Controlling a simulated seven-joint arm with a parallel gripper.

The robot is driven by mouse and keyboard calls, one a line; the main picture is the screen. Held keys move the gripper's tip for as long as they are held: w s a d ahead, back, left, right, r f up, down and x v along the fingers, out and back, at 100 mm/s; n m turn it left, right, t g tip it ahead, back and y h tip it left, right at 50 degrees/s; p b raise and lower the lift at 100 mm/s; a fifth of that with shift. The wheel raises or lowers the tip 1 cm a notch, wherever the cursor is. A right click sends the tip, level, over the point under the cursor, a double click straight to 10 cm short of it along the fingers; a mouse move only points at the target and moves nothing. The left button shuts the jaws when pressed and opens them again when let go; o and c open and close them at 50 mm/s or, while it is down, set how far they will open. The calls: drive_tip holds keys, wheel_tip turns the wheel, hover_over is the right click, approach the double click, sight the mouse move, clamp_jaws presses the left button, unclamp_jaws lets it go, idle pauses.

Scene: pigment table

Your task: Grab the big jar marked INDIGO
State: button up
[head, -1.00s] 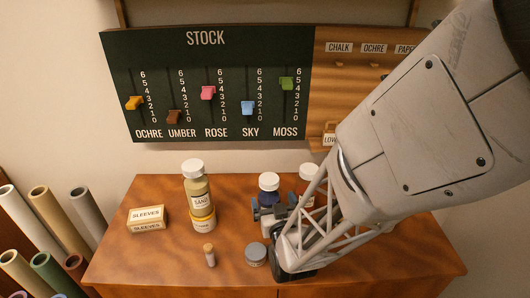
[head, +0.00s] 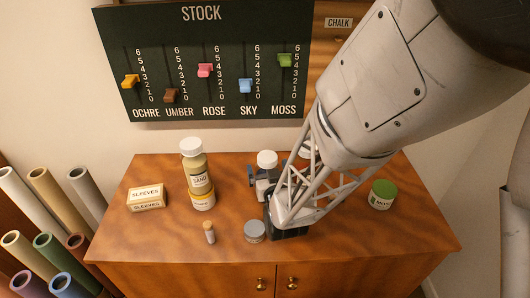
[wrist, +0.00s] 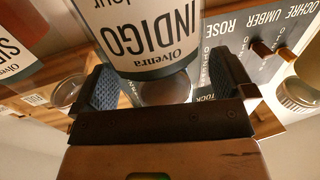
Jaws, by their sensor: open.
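The big INDIGO jar (wrist: 150,35) fills the upper middle of the wrist view, its label upside down. In the head view its white lid (head: 267,158) shows at the back of the table, with the body partly hidden by my gripper. My gripper (head: 262,182) is open at the front of the jar. In the wrist view, the two padded fingers (wrist: 160,85) stand to either side of the jar's label, with gaps visible. I cannot tell how deep the jar sits between them.
A second white-lidded jar (head: 306,149) stands close right, mostly hidden by my arm; a red jar (wrist: 25,25) shows in the wrist view. A SAND bottle (head: 200,180) stands on another jar at left. A grey-lidded pot (head: 255,231), cork-topped vial (head: 209,232) and green-lidded jar (head: 382,194) stand nearby.

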sight(270, 164)
drive_tip(key=shift+w+a, duration=0.1)
drive_tip(key=shift+w, duration=0.3)
drive_tip(key=shift+c, duration=0.3)
drive_tip(key=c, duration=1.5)
drive_tip(key=shift+r, duration=0.15)
drive_tip(key=shift+r, duration=1.8)
drive_tip(key=s+d, duration=0.1)
drive_tip(key=s, duration=0.4)
drive_tip(key=s+d, duration=0.1)
drive_tip(key=s, duration=0.4)
drive_tip(key=s+d+r, duration=0.1)
drive_tip(key=s+d, duration=0.1)
drive_tip(key=s, duration=0.3)
drive_tip(key=shift+s+d+r, duration=0.1)
drive_tip(key=shift+s, duration=0.1)
